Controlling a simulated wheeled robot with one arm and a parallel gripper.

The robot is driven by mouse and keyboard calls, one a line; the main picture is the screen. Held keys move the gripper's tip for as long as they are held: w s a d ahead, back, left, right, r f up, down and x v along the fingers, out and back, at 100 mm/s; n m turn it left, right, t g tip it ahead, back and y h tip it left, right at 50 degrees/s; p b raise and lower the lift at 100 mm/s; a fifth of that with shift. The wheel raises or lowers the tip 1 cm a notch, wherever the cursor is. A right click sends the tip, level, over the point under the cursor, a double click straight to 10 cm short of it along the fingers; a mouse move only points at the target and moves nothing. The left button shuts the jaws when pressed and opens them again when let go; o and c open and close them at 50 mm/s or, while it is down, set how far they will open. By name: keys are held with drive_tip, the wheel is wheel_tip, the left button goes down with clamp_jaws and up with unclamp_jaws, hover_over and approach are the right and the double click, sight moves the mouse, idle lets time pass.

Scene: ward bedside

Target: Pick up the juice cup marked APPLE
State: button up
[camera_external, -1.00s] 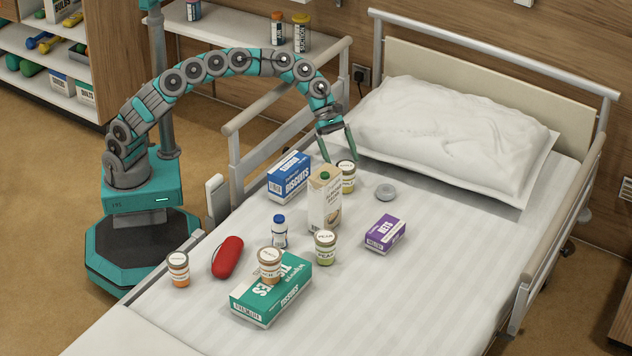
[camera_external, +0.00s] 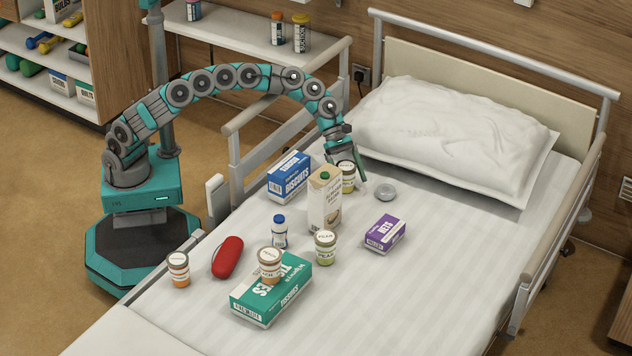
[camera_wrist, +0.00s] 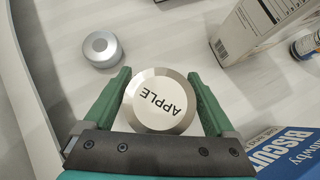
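The juice cup marked APPLE (camera_external: 348,179) stands upright on the bed, behind the tall carton and in front of the pillow. In the wrist view its round lid (camera_wrist: 158,101) reads APPLE and lies between my two fingers. My gripper (camera_external: 351,172) has come down from above with its fingers on either side of the cup. In the wrist view my gripper (camera_wrist: 162,100) is open, with a narrow gap visible beside the lid on each side. The cup's lower body is hidden under the lid in that view.
Close by are the tall carton (camera_external: 323,203), the blue biscuits box (camera_external: 289,178) and a grey round object (camera_external: 386,192). Farther forward are a PEAR cup (camera_external: 325,249), a purple box (camera_external: 385,234) and a green tissues box (camera_external: 258,302) with a cup on it. The right side is clear.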

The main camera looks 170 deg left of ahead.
drive_tip(key=c, duration=1.2)
drive_tip(key=shift+r, duration=0.1)
